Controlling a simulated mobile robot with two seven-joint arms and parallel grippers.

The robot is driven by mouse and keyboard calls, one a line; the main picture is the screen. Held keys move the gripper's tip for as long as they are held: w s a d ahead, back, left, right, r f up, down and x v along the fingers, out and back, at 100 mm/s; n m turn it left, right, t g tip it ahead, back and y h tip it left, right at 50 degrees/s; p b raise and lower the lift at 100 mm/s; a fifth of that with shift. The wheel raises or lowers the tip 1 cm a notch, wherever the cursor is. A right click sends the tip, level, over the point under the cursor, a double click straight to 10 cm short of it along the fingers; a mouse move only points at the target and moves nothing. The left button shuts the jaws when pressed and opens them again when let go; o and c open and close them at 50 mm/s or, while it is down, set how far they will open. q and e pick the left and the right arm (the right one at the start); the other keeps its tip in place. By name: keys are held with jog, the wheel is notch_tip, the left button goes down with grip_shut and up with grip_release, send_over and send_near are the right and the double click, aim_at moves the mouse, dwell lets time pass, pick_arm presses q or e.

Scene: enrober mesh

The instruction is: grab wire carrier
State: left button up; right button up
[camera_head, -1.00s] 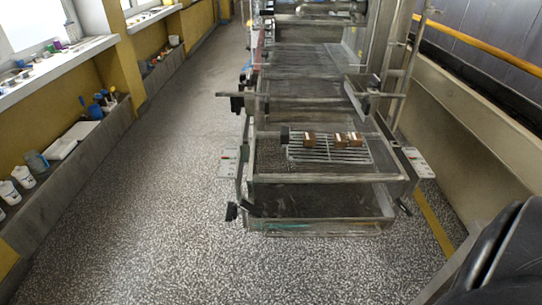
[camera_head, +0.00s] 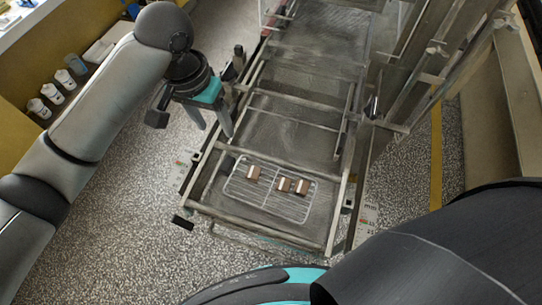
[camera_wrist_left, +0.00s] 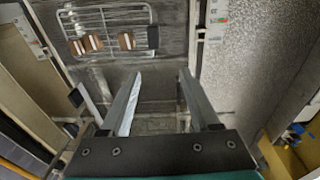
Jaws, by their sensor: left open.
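The wire carrier (camera_head: 262,202) is a silvery wire rack lying on the near end of the machine's mesh belt. Three brown-and-pale pieces (camera_head: 285,184) rest on it. In the left wrist view the carrier (camera_wrist_left: 108,18) is at the upper left, with a dark block (camera_wrist_left: 153,38) at its edge. My left gripper (camera_head: 213,128) is open and empty. It is beside the machine's left side, up and left of the carrier in the head view, and apart from it. In the left wrist view its fingers (camera_wrist_left: 160,74) point toward the mesh, below the carrier. My right gripper is not in view.
The machine's metal frame (camera_head: 265,226) borders the belt, with rails and posts rising at the right (camera_head: 425,75). A small control box (camera_head: 367,217) is on the right side. White bottles (camera_head: 52,94) stand on the left ledge. Speckled floor (camera_head: 140,225) is open at the front left.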

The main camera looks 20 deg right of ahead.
pick_arm(q)
notch_tip(320, 180, up, 3)
jog(key=s+y, duration=0.1)
jog(key=s, duration=0.1)
send_over(227, 163)
jog(key=shift+m, duration=0.3)
notch_tip(227, 163, down, 10)
jog(key=shift+a+r, duration=0.1)
jog(key=shift+a, duration=0.05)
jog(key=shift+f, duration=2.8)
grip_shut()
